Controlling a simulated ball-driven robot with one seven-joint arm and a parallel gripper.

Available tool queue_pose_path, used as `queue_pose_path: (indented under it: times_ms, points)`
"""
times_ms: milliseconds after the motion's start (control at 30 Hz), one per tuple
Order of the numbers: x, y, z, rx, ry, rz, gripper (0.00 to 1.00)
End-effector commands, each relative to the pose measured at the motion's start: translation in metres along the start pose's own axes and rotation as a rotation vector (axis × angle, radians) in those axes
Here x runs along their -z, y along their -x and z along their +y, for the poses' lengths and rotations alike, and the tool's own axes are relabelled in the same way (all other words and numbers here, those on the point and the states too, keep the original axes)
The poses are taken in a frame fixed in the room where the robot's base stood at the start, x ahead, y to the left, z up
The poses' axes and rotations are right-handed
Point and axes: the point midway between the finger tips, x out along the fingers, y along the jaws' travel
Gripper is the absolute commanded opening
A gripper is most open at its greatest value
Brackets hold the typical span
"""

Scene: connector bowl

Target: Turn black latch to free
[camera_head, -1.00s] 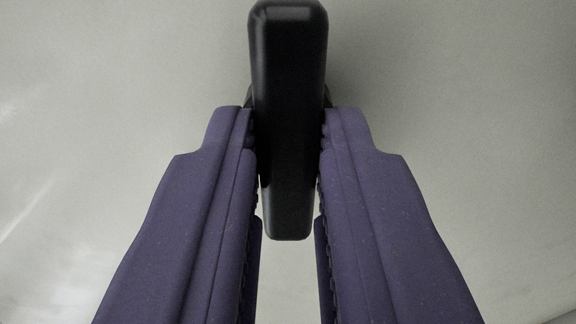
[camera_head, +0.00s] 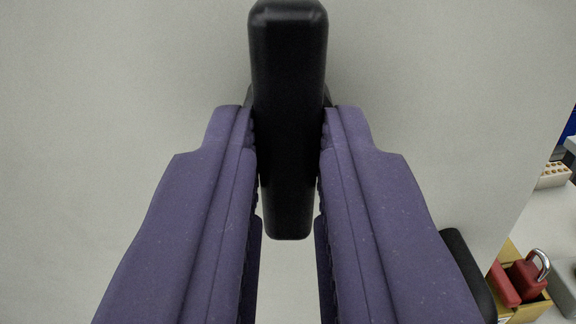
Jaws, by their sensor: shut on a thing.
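The black latch (camera_head: 288,60) is a long rounded bar in the upper middle of the view, in front of a pale grey panel. It lies lengthwise between the fingers in the picture. My gripper (camera_head: 288,150) has two purple fingers, one on each side of the latch, and is shut on it. The latch's far end reaches past the fingertips to the top edge of the view. Its mount is mostly hidden behind it and the fingertips.
The pale grey panel (camera_head: 130,80) fills most of the view. Beyond its edge at lower right are a wooden box (camera_head: 536,304), a red padlock (camera_head: 527,276) and a white block with holes (camera_head: 553,175) on a light surface. A black bar (camera_head: 466,268) shows beside the right finger.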

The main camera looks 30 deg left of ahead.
Motion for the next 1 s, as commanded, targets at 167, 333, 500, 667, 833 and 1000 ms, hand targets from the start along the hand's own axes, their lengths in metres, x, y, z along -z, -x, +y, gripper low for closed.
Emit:
queue_pose_path:
  times_ms: [167,333,500,667,833,1000]
  points:
    - [-0.0032,0.0000,0.0003,0.000,0.102,-0.003,0.00]
    - [-0.0021,0.0002,0.0007,-0.001,0.167,-0.002,0.00]
    - [-0.0016,0.0000,0.0003,0.000,0.199,-0.002,0.00]
    - [-0.0013,0.0000,0.0002,0.000,0.209,-0.003,0.00]
    - [-0.0012,0.0001,0.0003,0.000,0.210,-0.003,0.00]
    - [-0.0012,0.0001,0.0003,0.000,0.209,-0.003,0.28]
